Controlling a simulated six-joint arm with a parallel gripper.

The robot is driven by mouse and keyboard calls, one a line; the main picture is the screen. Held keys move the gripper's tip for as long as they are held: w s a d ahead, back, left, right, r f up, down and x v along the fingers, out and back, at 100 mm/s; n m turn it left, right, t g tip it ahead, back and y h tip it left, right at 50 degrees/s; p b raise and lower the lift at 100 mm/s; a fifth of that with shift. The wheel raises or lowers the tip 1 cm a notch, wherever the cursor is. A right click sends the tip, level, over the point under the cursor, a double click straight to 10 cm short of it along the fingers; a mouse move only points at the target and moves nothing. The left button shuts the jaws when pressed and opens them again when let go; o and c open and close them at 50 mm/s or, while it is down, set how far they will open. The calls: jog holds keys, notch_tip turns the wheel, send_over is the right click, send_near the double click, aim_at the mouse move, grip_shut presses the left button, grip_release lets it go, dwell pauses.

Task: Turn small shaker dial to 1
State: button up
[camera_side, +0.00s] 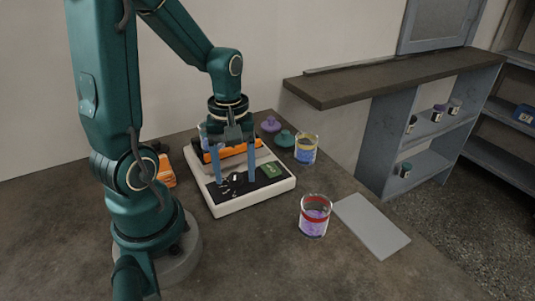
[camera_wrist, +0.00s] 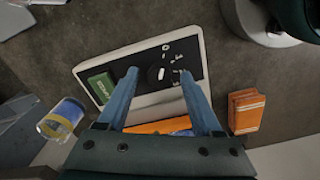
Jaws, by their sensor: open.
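The shaker (camera_side: 255,201) is a low white box with a black front panel, a green display (camera_side: 271,170) and an orange part (camera_side: 228,152) behind. In the wrist view its white rim (camera_wrist: 130,48) frames the panel and the green display (camera_wrist: 102,88). A small dark dial with a white line (camera_wrist: 161,73) sits on the panel, with white marks beside it; the numbers are too small to read. My gripper (camera_side: 235,181) is open over the panel, its two blue fingers apart. In the wrist view the fingertips of my gripper (camera_wrist: 158,74) lie either side of the dial. I cannot tell whether they touch it.
A jar with a red band and purple contents (camera_side: 314,216) stands right of the shaker, next to a grey flat plate (camera_side: 371,225). A yellow-banded jar (camera_side: 306,149) and purple (camera_side: 271,124) and teal (camera_side: 284,138) lids stand behind. An orange block (camera_wrist: 246,111) lies beside the shaker.

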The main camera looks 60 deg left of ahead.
grip_shut()
jog(key=shift+m, duration=0.4)
jog(key=m, duration=0.3)
jog(key=shift+m, duration=2.1)
grip_release()
